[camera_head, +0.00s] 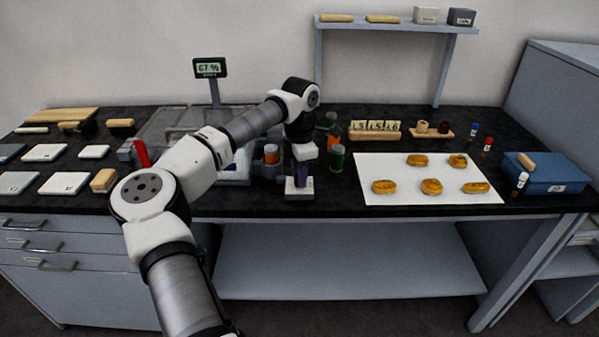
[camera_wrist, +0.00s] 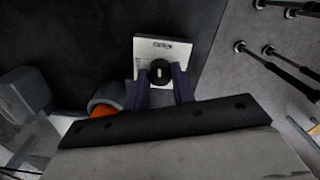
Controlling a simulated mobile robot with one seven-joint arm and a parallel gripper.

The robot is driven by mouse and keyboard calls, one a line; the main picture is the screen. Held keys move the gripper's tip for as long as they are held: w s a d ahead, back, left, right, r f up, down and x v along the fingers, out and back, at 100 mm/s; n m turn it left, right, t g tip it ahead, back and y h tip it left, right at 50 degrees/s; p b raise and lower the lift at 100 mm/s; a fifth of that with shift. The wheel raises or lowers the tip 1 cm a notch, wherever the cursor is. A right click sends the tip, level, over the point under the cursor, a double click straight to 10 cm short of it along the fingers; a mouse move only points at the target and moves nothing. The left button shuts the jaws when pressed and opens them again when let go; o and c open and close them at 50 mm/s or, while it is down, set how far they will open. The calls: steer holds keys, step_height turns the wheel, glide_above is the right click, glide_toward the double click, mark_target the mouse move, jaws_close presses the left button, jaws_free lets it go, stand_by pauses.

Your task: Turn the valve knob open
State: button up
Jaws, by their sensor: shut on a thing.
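The valve knob (camera_wrist: 160,70) is a small black round knob with a short white mark, on a pale square plate (camera_wrist: 146,50). The plate carries small lettering that seems to read OPEN at its far edge. The knob's white mark runs roughly up and down in the wrist view. My gripper (camera_wrist: 161,78) has its two dark fingers on either side of the knob and is shut on it. In the head view my gripper (camera_head: 300,178) points down over the white valve block (camera_head: 292,188) near the bench's front edge, and hides the knob.
A clear chamber (camera_head: 180,120) stands behind my arm, with a display (camera_head: 210,68) reading 67 %. A white sheet (camera_head: 376,165) with several golden pieces lies right. A blue box (camera_head: 545,177) stands far right.

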steer(key=shift+r+m, duration=0.1)
steer(key=shift+m, duration=1)
steer(key=o, duration=1)
step_height(320, 180, up, 14)
steer(key=b, duration=0.1)
steer(key=shift+b, duration=0.3)
steer(key=shift+d, duration=0.1)
